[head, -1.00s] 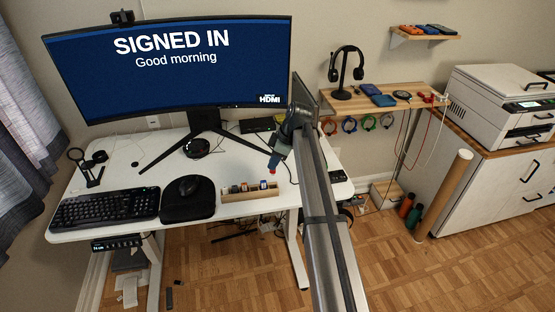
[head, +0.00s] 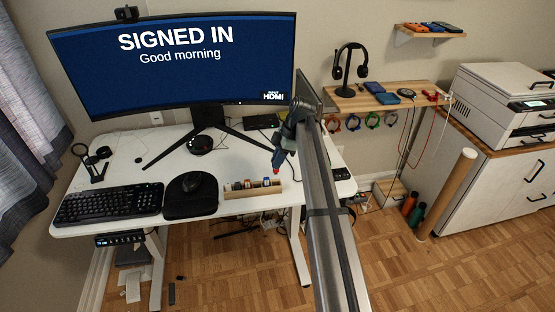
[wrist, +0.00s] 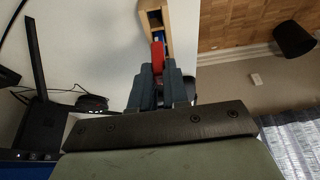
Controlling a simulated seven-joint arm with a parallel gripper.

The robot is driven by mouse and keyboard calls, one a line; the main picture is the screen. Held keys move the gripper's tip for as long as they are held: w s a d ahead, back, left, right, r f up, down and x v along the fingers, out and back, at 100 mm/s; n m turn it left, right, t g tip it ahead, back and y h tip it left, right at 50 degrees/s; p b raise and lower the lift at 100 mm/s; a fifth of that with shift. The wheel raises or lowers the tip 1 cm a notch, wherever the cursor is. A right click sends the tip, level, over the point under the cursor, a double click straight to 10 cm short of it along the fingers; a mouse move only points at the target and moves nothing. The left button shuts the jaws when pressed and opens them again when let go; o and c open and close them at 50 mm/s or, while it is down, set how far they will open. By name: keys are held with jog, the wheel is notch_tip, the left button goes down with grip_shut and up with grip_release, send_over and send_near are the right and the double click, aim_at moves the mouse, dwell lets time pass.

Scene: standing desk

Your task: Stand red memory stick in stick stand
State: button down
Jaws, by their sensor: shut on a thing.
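My gripper (head: 277,162) is shut on the red memory stick (head: 276,172), whose red end points down below the fingers in the head view. The wrist view shows the stick (wrist: 157,54) between my two dark blue fingers (wrist: 158,68). The wooden stick stand (head: 240,194) lies along the desk's front edge, holding several small sticks. My gripper is above the desk, near the right end of the stand in the head view. The wrist view shows part of the stand (wrist: 166,30) just beyond the red stick. Whether they touch cannot be told.
A mouse on a black pad (head: 190,205) lies left of the stand, with a keyboard (head: 110,204) farther left. The monitor (head: 175,62) and its splayed foot stand behind. White desk surface (head: 230,158) is clear behind the stand. A small dark device (head: 339,173) lies right of my arm.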

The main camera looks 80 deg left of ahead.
aim_at(278, 172)
jog(key=shift+f, duration=0.15)
jog(key=shift+f, duration=3.2)
jog(key=c, duration=1.1)
grip_release()
jog(key=shift+o, duration=0.2)
jog(key=v, duration=1.3)
jog(key=shift+w+r, duration=0.15)
jog(key=shift+r, duration=0.2)
